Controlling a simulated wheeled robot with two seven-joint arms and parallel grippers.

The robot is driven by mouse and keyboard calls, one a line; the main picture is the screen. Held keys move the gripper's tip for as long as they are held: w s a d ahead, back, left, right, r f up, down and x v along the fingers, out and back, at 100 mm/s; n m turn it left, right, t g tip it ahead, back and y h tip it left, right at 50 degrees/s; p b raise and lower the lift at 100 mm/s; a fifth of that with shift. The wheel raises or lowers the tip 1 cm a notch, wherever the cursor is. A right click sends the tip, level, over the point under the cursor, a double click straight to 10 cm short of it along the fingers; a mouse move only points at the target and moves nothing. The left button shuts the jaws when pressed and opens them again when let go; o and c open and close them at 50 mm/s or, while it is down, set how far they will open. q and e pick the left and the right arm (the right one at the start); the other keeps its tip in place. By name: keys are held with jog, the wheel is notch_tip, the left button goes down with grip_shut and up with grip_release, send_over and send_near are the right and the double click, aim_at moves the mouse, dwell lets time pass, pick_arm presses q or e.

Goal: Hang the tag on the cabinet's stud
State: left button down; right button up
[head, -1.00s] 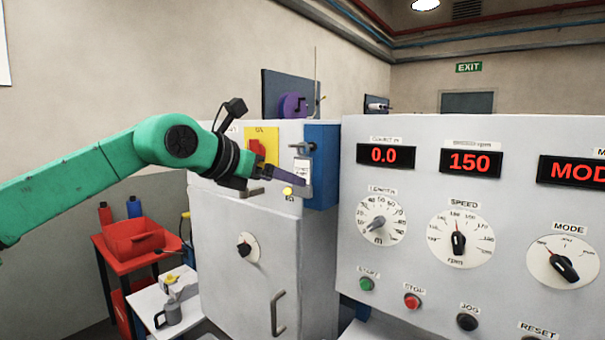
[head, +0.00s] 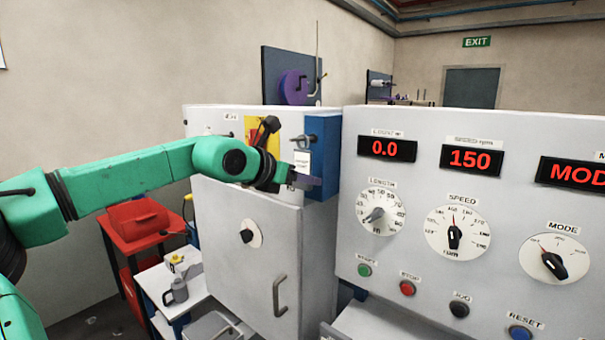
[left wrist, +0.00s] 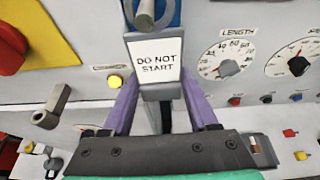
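The white DO NOT START tag (left wrist: 155,58) is upright in front of the blue panel (head: 323,160) on the cabinet (head: 255,225). It also shows in the head view (head: 302,160). A grey stud (left wrist: 145,16) sticks out just above it; I cannot tell whether the tag's top is around the stud. My left gripper (left wrist: 160,85) has its purple fingers on either side of the grey block under the tag's label, apparently touching it. In the head view the left gripper (head: 303,181) is just below the tag. My right gripper is not in view.
A red knob on a yellow plate (left wrist: 45,25), a yellow button (left wrist: 115,81) and a grey lever (left wrist: 52,108) are left of the tag. The control panel with dials (head: 455,235) stands to the right. A red cart (head: 140,225) and white side table are at lower left.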

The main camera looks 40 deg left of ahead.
pick_arm(q)
jog(key=shift+s+b, duration=0.2)
jog(key=shift+b, duration=0.25)
jog(key=b+v, duration=0.2)
jog(key=f+b+v, duration=0.1)
jog(key=b+v, duration=0.2)
jog(key=shift+s, duration=0.45)
jog(key=shift+r, duration=0.15)
